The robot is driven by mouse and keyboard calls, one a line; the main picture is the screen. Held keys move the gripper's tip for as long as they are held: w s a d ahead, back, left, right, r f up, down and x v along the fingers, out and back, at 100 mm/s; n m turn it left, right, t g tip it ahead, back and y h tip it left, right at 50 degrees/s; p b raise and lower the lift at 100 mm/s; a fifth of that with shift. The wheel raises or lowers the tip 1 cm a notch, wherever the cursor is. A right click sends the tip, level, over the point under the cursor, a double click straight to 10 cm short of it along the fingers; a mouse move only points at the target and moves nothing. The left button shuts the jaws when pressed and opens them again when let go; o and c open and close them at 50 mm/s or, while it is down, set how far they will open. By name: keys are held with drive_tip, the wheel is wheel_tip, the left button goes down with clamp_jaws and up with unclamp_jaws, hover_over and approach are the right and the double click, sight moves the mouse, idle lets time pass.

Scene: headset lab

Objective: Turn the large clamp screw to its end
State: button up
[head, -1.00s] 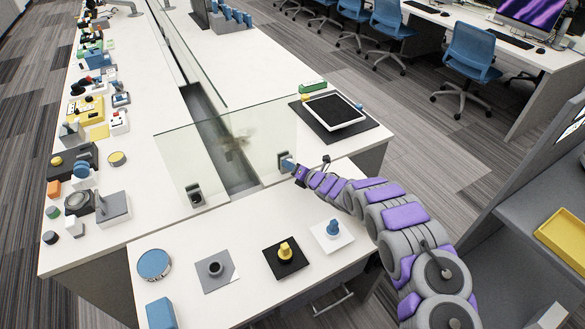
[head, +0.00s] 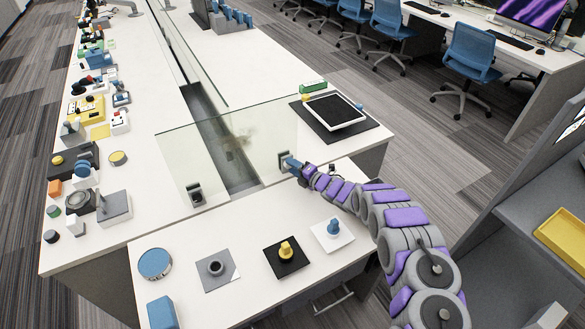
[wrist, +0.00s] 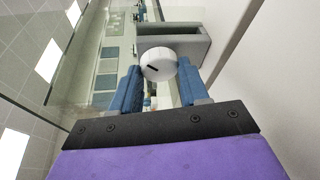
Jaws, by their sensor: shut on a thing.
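The large clamp screw (wrist: 157,62) is a white round knob with a short black mark on its face, seen end-on in the wrist view. It sits in front of a grey clamp body (wrist: 196,46). The clamp (head: 284,155) stands at the right end of the glass panel (head: 262,135) in the head view. My gripper (wrist: 158,74) has a blue finger on each side of the knob and is shut on it. In the head view my gripper (head: 291,163) reaches the clamp from the right and hides the knob. The black mark lies slanted.
A second clamp (head: 195,194) holds the panel farther left. A tablet (head: 335,111) lies behind the panel.

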drive_tip(key=shift+w+d+f+m, duration=0.15)
drive_tip(key=shift+d+m, duration=0.15)
drive_tip(key=shift+d, duration=0.15)
drive_tip(key=o, duration=0.9)
drive_tip(key=shift+o, duration=0.8)
drive_tip(key=shift+a, duration=0.15)
